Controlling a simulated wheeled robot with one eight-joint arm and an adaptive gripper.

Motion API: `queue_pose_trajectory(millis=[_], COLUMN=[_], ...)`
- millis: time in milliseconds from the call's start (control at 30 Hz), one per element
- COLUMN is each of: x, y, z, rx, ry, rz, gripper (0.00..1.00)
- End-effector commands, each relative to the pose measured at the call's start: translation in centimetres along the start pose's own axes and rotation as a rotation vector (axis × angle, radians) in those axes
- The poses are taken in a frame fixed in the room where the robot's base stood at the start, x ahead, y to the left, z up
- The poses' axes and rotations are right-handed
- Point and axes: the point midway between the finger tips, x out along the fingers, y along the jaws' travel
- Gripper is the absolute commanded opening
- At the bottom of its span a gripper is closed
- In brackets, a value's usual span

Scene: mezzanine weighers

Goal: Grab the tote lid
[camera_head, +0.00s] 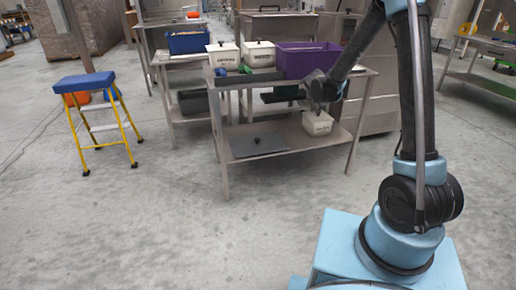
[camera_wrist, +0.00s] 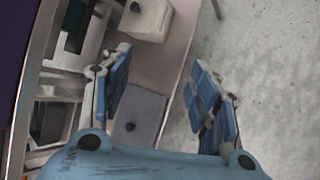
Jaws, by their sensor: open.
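A flat grey lid (camera_head: 257,146) with a small black knob lies on the lower shelf of the steel table; I take it for the tote lid. In the wrist view the grey lid (camera_wrist: 150,112) shows partly between and below my fingers, its knob near the left finger. My gripper (camera_head: 320,98) is at the table's right side, right of the lid and above a white lidded box (camera_head: 317,125). In the wrist view my gripper (camera_wrist: 158,70) has its blue-padded fingers spread wide, with nothing between them. It is apart from the lid.
The lower shelf (camera_head: 290,136) sits under the tabletop, which carries a purple tote (camera_head: 305,60), white lidded boxes (camera_head: 223,54) and a dark rail along its front. The white box (camera_wrist: 146,18) also shows in the wrist view. A blue-topped yellow step stool (camera_head: 85,83) stands left; the front floor is clear.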

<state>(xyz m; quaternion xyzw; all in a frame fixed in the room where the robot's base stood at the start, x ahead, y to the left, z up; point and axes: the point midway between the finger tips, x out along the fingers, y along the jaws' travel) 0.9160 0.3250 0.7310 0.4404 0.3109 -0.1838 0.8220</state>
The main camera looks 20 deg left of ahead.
Motion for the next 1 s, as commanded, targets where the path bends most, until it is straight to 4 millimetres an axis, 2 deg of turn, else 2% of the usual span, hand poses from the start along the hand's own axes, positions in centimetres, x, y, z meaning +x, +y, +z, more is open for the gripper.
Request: queue_pose_trajectory(millis=[33,233,467,733,1000], x=[1.1,4.8,8.5,12.0,14.2], y=[0.6,2.1,2.5,1.1,-2.1], z=[-1.8,-8.2,-16.2,-26.1,-35.3], rx=[-0.049,-0.258,-0.495,-0.77,-1.024], ry=[0.002,-0.003,-0.019,-0.054,-0.105], rz=[0.019,0.101,0.197,0.314,0.429], gripper=[0.56,0.56,0.56,0.56,0.56])
